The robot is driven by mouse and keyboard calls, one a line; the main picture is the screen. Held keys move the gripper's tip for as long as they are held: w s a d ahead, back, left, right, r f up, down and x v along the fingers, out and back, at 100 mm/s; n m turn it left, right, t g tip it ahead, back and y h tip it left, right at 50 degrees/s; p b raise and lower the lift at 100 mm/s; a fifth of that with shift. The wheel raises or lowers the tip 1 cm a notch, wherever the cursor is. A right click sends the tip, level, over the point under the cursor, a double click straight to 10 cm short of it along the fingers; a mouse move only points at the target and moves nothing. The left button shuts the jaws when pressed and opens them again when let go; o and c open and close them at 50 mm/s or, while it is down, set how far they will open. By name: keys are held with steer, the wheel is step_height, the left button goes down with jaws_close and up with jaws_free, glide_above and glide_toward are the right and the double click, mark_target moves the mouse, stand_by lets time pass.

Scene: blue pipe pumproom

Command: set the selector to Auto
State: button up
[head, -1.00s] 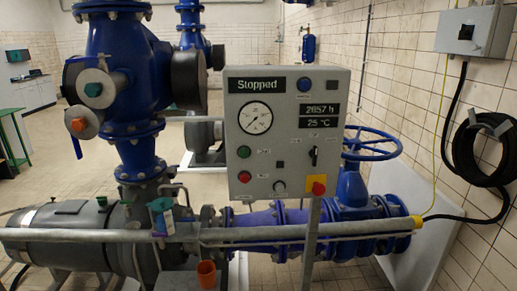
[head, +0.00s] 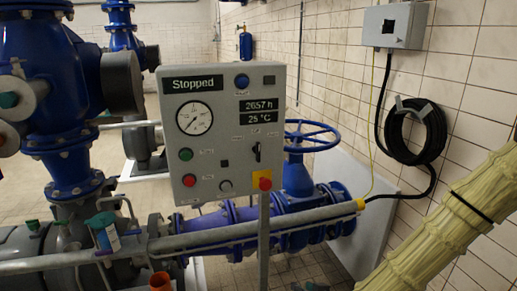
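A grey control panel (head: 221,134) stands on a post in the middle of the head view. A black selector handle (head: 257,151) sits at the right of its face, pointing about upright; the small labels around it are too small to read. A second, round knob (head: 226,186) sits lower on the panel, left of the red button on its yellow plate (head: 262,181). The display (head: 194,84) reads "Stopped". My gripper is not in view; only a pale yellow covered length of my arm shows at the lower right, apart from the panel.
Green (head: 186,154) and red (head: 189,180) buttons sit left of the knobs. A grey pipe (head: 170,243) runs across in front, below the panel. A blue handwheel (head: 312,135) stands behind it, right. A black hose coil (head: 414,131) hangs on the tiled wall.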

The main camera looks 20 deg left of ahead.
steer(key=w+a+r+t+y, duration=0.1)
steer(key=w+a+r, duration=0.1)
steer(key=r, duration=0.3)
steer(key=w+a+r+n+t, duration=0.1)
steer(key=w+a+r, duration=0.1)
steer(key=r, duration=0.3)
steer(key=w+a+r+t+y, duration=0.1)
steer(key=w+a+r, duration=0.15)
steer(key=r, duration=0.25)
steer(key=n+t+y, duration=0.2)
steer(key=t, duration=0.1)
glide_toward(259, 146)
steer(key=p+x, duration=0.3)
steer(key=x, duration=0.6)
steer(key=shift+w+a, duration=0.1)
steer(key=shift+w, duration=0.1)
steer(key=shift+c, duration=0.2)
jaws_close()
